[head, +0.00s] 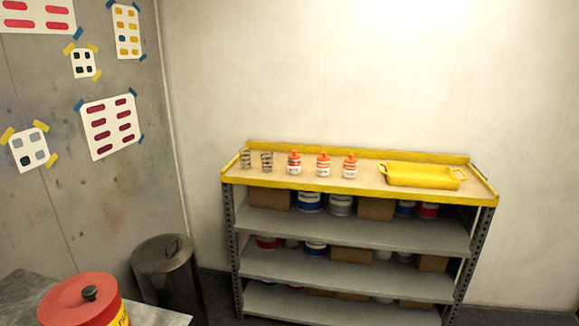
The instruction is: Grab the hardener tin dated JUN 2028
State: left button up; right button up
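Three small tins with orange-red tops and white labels stand upright in a row on the top of a shelf rack: a left tin (294,163), a middle tin (323,165) and a right tin (350,167). Their label print is too small to read, so I cannot tell which one is dated JUN 2028. The tins stand apart from each other. Neither of my grippers shows in the head view.
Cans and boxes fill lower shelves. A metal bin (167,279) and red-lidded container (82,301) stand nearer, lower left.

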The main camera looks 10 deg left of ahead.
aim_at(294, 165)
jog(key=i+l+u, duration=0.15)
jog(key=i, duration=0.4)
jog(key=i+l+u, duration=0.1)
jog(key=i+l, duration=0.15)
jog(key=i, duration=0.25)
jog(key=i+l+u, duration=0.15)
jog(key=i, duration=0.4)
jog(key=l, duration=0.1)
